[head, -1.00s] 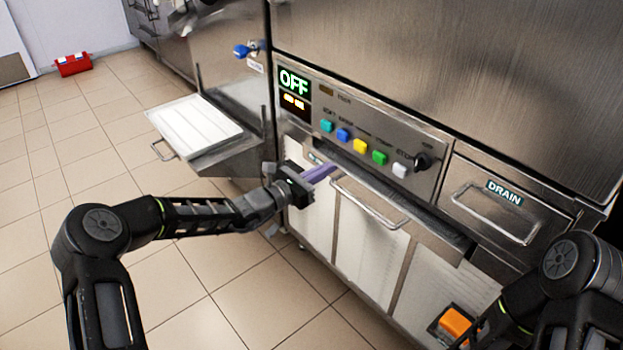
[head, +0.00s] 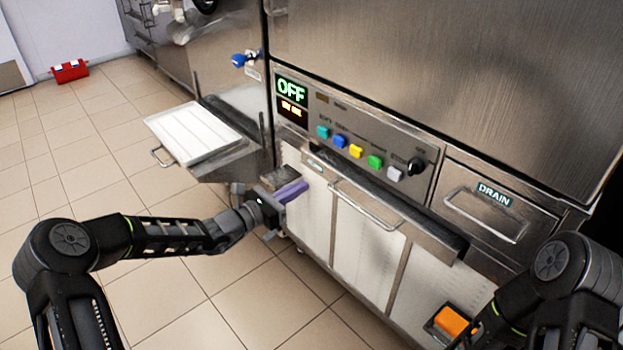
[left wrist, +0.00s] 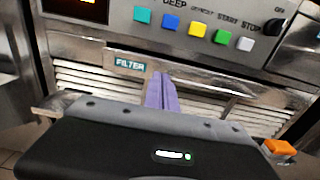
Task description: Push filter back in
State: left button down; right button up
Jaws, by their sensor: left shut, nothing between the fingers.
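The filter (head: 425,235) is a steel drawer front with a bar handle, under the control panel of the near machine. It stands out from the machine, with a dark gap along its top. Its FILTER label shows in the left wrist view (left wrist: 130,64). My left gripper (head: 293,191) has purple fingers, shut with nothing between them, in front of the filter's left end and slightly below it. The fingers also show in the left wrist view (left wrist: 161,90), pointing towards the drawer; contact cannot be told there. My right gripper is out of view.
A white tray (head: 190,132) on a steel shelf juts out at left. The drain drawer (head: 490,210) is right of the filter. White louvred panels (head: 360,260) lie below. An orange item (head: 455,320) is low at right.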

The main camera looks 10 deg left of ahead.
pick_arm(q)
jog(key=shift+p+v, duration=0.3)
jog(key=shift+v, duration=2.5)
